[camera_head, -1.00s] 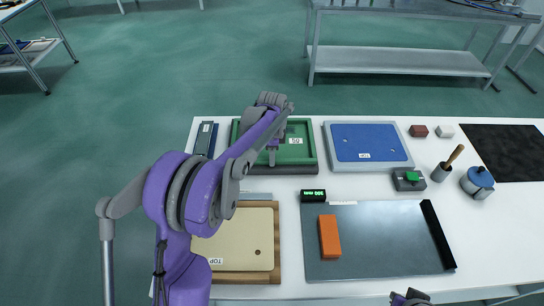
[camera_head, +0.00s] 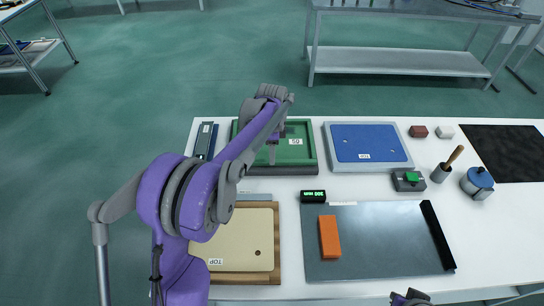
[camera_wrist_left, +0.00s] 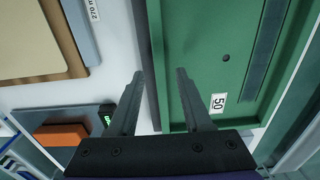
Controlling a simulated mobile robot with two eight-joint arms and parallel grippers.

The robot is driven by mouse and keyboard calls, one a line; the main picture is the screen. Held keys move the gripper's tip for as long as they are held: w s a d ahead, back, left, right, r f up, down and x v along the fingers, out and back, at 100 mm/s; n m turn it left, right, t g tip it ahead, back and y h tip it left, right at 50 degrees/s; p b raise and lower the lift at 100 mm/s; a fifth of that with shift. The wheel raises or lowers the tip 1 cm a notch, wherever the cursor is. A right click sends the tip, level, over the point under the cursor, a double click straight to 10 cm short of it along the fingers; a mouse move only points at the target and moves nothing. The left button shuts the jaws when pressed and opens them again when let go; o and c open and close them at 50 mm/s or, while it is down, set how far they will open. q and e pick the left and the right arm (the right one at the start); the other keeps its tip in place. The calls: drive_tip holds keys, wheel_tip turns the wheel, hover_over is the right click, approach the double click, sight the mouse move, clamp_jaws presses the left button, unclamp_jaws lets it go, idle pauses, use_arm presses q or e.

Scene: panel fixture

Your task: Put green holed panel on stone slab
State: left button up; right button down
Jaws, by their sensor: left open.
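The green holed panel (camera_head: 298,142) lies in a dark-edged frame at the back, with a "50" label; in the left wrist view the panel (camera_wrist_left: 205,30) shows one small hole. My left gripper (camera_head: 272,155) is open and points down at the panel's left front part. In the left wrist view its fingers (camera_wrist_left: 158,76) sit on either side of the panel's edge, one over the green and one over white table, with nothing between them gripped. The dark grey slab (camera_head: 380,225), apparently the stone slab, lies at the front. My right gripper (camera_head: 410,298) barely shows at the bottom edge.
An orange block (camera_head: 330,237) and a black bar (camera_head: 438,235) lie on the slab. A blue panel (camera_head: 368,142) is right of the green one. A cream panel on a wooden board (camera_head: 277,240) lies front left. A small display (camera_head: 313,196) stands at the slab's back left corner.

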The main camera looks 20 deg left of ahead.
use_arm(q)
wheel_tip(320, 180, up, 9)
drive_tip(key=s+d+r+n+t, duration=0.1)
drive_tip(key=s+d+n, duration=0.2)
drive_tip(key=s, duration=0.3)
drive_tip(key=s+d+r+n+t, duration=0.1)
drive_tip(key=s+d+n, duration=0.15)
drive_tip(key=s, duration=0.45)
drive_tip(key=s+d+f+n+t, duration=0.1)
drive_tip(key=s+f+n, duration=0.2)
drive_tip(key=s, duration=0.4)
drive_tip(key=s+d+f+n+t, duration=0.2)
drive_tip(key=s+f+n, duration=0.2)
drive_tip(key=s, duration=0.4)
drive_tip(key=shift+d+f, duration=0.25)
drive_tip(key=shift+f, duration=0.4)
drive_tip(key=shift+s, duration=0.1)
drive_tip(key=shift+r+p, duration=0.3)
drive_tip(key=shift+p, duration=0.15)
